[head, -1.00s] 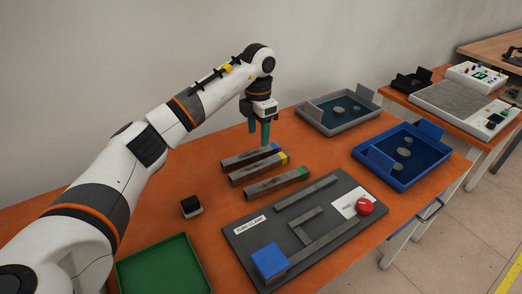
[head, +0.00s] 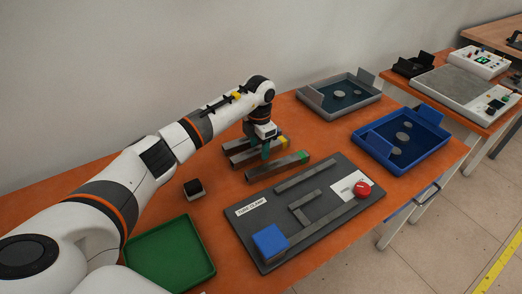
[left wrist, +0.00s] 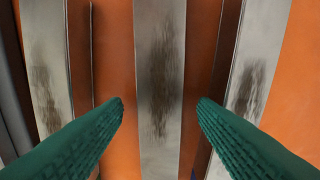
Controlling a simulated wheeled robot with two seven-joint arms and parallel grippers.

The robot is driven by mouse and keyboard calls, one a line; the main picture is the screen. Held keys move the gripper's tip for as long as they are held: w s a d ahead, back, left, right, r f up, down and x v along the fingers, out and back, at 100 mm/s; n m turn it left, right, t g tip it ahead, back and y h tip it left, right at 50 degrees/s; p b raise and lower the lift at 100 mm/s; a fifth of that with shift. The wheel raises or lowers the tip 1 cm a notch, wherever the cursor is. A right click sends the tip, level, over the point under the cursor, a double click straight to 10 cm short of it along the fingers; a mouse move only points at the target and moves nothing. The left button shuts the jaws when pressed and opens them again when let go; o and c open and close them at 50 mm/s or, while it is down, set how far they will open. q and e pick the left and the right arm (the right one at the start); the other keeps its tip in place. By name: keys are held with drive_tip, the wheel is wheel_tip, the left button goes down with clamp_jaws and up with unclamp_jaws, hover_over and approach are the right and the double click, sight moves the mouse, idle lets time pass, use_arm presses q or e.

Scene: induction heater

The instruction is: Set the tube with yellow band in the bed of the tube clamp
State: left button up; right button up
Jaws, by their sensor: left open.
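Three grey square tubes lie side by side on the orange table. The tube with yellow band (head: 242,157) is the middle one, between the blue-banded tube and the green-banded tube (head: 272,168). My left gripper (head: 265,157) is low over the yellow-banded tube, fingers pointing down. In the left wrist view the open green fingers (left wrist: 160,112) stand either side of the middle tube (left wrist: 160,70), with gaps on both sides; no bands show there. The tube clamp (head: 335,206) is a dark board with grey rails, a blue block and a red knob. Its bed is empty. My right gripper is not in view.
A green tray (head: 170,255) and a small black-and-white block (head: 194,189) are at the near left. A grey bin (head: 312,101) and a blue bin (head: 430,157) stand farther right. The neighbouring tubes lie close to the fingers.

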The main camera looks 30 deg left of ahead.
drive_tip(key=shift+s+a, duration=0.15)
use_arm(q)
drive_tip(key=shift+c, duration=0.8)
drive_tip(key=c, duration=0.9)
clamp_jaws()
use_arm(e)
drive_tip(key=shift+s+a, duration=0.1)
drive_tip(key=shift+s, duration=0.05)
